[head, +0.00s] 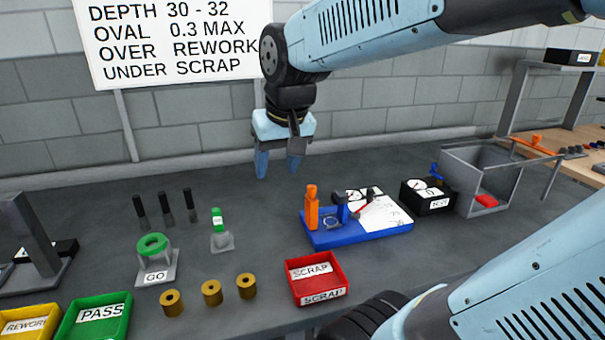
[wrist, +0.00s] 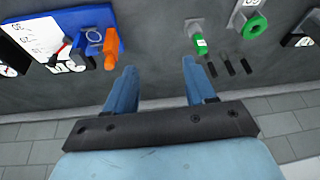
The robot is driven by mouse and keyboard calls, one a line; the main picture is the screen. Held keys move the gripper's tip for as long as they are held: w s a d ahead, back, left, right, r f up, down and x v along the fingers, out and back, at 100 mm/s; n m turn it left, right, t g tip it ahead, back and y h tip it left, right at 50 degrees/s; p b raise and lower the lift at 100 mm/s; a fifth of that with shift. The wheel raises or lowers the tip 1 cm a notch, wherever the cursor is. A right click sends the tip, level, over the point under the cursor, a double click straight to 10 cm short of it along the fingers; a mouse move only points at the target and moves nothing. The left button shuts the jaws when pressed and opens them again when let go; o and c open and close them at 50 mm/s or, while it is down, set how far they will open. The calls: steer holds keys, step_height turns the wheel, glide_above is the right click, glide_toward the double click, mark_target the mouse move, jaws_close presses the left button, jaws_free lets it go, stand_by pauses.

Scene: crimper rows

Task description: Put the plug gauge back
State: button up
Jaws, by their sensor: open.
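A green-handled piece that looks like the plug gauge (head: 217,219) stands upright at a small grey stand (head: 222,242) in the middle of the bench. In the wrist view the green piece (wrist: 200,43) and its stand (wrist: 194,24) are ahead of the right finger. I cannot tell how deep it sits in the stand. My gripper (head: 278,166) hangs above the back of the bench, fingers down, to the right of and behind the green piece. It is open and empty; in the wrist view nothing is between its fingers (wrist: 159,68).
A blue fixture with an orange handle (head: 311,210) and a red SCRAP tray (head: 317,278) are to the right. The bench below my gripper is clear.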

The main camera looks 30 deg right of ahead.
steer(key=s+d+t, duration=0.1)
steer(key=s+d, duration=0.1)
steer(key=s, duration=0.4)
steer(key=shift+n, duration=0.3)
